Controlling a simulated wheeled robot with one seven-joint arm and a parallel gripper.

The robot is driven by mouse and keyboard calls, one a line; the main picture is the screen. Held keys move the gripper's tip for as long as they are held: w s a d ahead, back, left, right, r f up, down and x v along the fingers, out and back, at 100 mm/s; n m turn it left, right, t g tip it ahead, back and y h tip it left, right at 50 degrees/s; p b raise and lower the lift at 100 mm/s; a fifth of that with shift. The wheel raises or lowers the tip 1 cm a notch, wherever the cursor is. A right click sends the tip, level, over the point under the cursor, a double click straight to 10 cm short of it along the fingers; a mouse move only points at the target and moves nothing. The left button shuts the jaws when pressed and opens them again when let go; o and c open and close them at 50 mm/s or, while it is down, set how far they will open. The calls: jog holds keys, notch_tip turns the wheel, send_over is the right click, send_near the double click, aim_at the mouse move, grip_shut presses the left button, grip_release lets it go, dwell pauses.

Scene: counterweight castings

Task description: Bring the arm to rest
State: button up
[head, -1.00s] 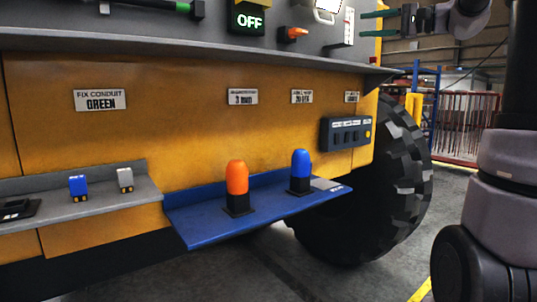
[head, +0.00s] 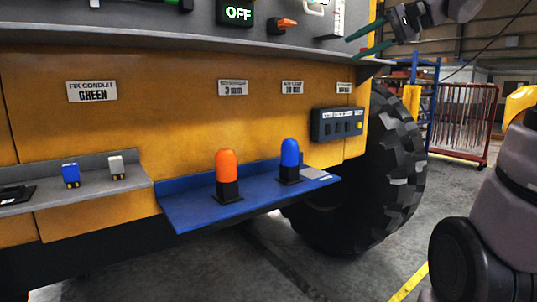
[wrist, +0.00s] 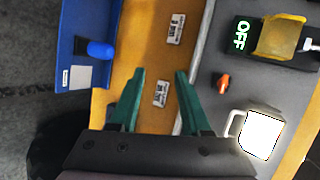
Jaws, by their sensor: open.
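My gripper (head: 366,42) is at the upper right in the head view, in front of the right end of the grey panel. Its two green fingers point left and stand apart, with nothing between them. In the wrist view my gripper (wrist: 158,100) is also open and empty. Past its fingers show the yellow machine side (wrist: 144,60) with small label plates, and the grey panel's edge. The fingers look apart from the panel, though the exact gap is hard to tell.
A blue shelf (head: 190,215) holds an orange beacon (head: 226,165) and a blue beacon (head: 289,153). A grey ledge (head: 135,180) holds small connectors. The panel carries a lit OFF display (head: 237,12) and an orange switch (head: 283,25).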

jog(key=s+d+f+n+h, duration=0.2)
jog(key=s+f+h, duration=0.7)
jog(key=s+f, duration=0.7)
jog(key=shift+f, duration=0.9)
jog(key=shift+s, duration=0.1)
